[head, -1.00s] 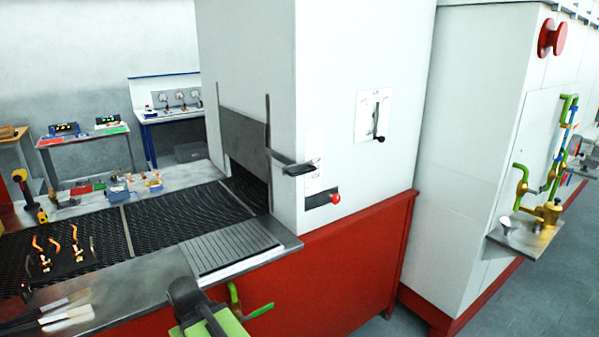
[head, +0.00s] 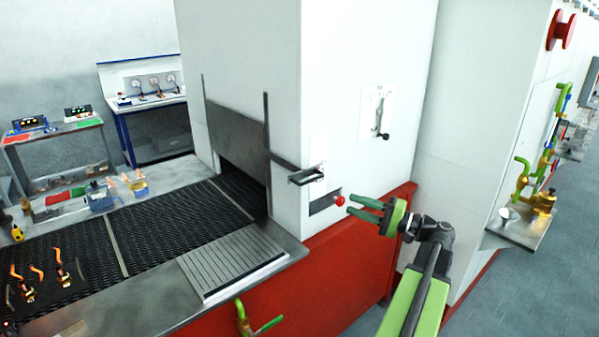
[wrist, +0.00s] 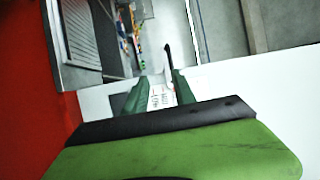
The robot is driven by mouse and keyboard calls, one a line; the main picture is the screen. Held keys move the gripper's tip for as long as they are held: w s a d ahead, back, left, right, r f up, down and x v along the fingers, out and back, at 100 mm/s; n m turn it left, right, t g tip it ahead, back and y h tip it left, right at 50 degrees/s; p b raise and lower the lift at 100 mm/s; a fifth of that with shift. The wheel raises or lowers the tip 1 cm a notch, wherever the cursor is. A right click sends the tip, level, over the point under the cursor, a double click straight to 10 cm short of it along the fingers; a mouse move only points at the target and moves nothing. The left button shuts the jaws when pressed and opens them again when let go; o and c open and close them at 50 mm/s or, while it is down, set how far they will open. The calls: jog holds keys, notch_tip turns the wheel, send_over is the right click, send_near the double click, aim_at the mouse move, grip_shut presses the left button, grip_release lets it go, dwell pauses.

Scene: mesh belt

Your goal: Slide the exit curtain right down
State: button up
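The exit curtain (head: 238,130) is a dark grey plate between two upright rails on the white oven housing. It hangs partly raised, with a dark opening under its lower edge above the belt. Its handle (head: 303,175) is a dark bar sticking out past the housing corner, and what looks like this bar shows in the wrist view (wrist: 168,62). My gripper (head: 350,203) is to the right of and below the handle, apart from it, beside a red knob. In the wrist view my green fingers (wrist: 157,92) are spread with nothing held between them.
The red knob (head: 339,201) sits close to my fingertips in the head view. A lever panel (head: 376,112) is higher on the housing. The mesh belt (head: 150,230) carries brass-and-orange parts. A green-handled valve (head: 243,318) stands at the front edge.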

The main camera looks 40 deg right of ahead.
aim_at(312, 180)
jog(key=shift+t, duration=0.3)
jog(key=p+x, duration=0.1)
jog(key=x, duration=0.4)
jog(key=d+r+p+x, duration=0.1)
jog(key=x, duration=0.4)
jog(key=p+x, duration=0.1)
jog(key=x, duration=0.4)
jog(key=shift+w+r, duration=0.35)
jog(key=shift+d, duration=0.1)
grip_shut()
dwell(0.4)
